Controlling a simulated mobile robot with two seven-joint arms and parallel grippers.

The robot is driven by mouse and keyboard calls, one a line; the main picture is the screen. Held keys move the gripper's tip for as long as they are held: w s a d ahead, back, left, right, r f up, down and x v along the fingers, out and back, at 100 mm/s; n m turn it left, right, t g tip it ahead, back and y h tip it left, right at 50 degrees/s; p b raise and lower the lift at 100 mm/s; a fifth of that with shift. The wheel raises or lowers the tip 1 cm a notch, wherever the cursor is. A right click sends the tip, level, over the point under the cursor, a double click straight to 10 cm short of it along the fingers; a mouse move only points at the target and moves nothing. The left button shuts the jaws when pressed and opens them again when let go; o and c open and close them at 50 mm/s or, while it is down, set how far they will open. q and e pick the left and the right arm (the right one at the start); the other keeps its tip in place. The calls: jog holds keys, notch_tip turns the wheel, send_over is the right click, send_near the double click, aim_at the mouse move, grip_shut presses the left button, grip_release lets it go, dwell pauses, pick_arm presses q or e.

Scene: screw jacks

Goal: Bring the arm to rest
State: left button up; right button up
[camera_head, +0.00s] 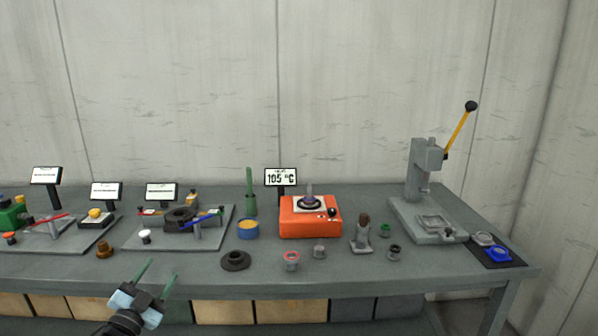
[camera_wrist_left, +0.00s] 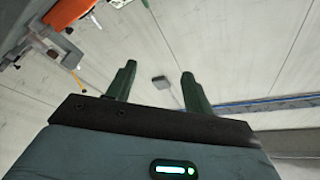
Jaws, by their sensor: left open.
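My left gripper (camera_head: 157,277) is in the lower left of the head view, in front of the bench's front edge. Its two green fingers stand apart and nothing is between them. In the left wrist view the same open fingers (camera_wrist_left: 160,85) point toward bare wall and ceiling surfaces, with a small dark box far off between them. My right gripper is in neither view.
The grey bench (camera_head: 200,268) carries an orange heater (camera_head: 310,228) with a 105 °C display (camera_head: 281,177), a lever press (camera_head: 424,180), a dark flanged ring (camera_head: 235,261), a blue tin (camera_head: 248,231) and several small parts. Free room lies before the bench.

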pick_arm(q)
jog(key=a+f+n+g+y, duration=0.5)
jog(key=a+f+n+y, duration=0.15)
jog(key=f, duration=0.25)
jog(key=s+d+f+g+h, duration=0.2)
jog(key=s+d+f, duration=0.5)
jog(key=s+f, duration=0.4)
jog(key=s+d+f+g, duration=0.1)
jog(key=s+d+f, duration=0.2)
jog(key=s, duration=0.8)
jog(key=s+d+f+n+g+h, duration=0.1)
jog(key=s+d, duration=0.4)
jog(key=s, duration=0.6)
jog(key=s+d+f+n+g+h, duration=0.1)
jog(key=s+d+f, duration=0.3)
jog(key=s, duration=0.8)
notch_tip(320, 180, down, 2)
jog(key=shift+d+f+g, duration=0.1)
jog(key=shift+d+g, duration=0.05)
jog(key=shift+g, duration=0.75)
jog(key=shift+s, duration=0.1)
